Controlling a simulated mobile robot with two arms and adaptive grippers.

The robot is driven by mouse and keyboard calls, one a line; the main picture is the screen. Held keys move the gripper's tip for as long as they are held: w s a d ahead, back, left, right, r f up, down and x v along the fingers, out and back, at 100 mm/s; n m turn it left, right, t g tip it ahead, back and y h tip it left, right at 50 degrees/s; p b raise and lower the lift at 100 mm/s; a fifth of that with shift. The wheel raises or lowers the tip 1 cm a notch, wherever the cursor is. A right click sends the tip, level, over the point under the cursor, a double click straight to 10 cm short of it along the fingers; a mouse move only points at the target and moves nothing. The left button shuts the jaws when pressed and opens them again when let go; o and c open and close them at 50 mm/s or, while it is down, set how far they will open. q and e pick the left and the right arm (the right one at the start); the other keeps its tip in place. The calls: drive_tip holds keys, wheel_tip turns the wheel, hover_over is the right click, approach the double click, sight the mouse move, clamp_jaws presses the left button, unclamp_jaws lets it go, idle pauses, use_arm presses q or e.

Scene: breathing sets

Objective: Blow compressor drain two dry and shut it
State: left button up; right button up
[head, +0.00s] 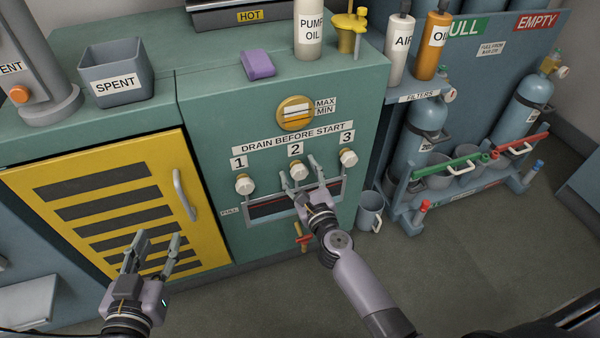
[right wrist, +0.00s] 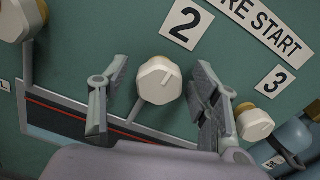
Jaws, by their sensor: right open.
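Drain knob two (head: 298,170) is a white rounded knob below the number 2 on the green compressor front; it also shows in the right wrist view (right wrist: 158,80). My right gripper (head: 301,176) is open in front of it. In the right wrist view, its fingers stand on either side of the knob with gaps visible. Knob one (head: 244,184) and knob three (head: 348,158) flank it. Below is a dark slot with a red line (head: 270,208), partly hidden by my right gripper. My left gripper (head: 155,246) is open and empty before the yellow louvred door (head: 110,200).
A grey bucket (head: 370,212) and a cylinder rack (head: 450,195) stand to the right. Floor in front is clear.

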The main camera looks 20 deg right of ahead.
drive_tip(key=shift+c, duration=0.3)
drive_tip(key=c, duration=1.1)
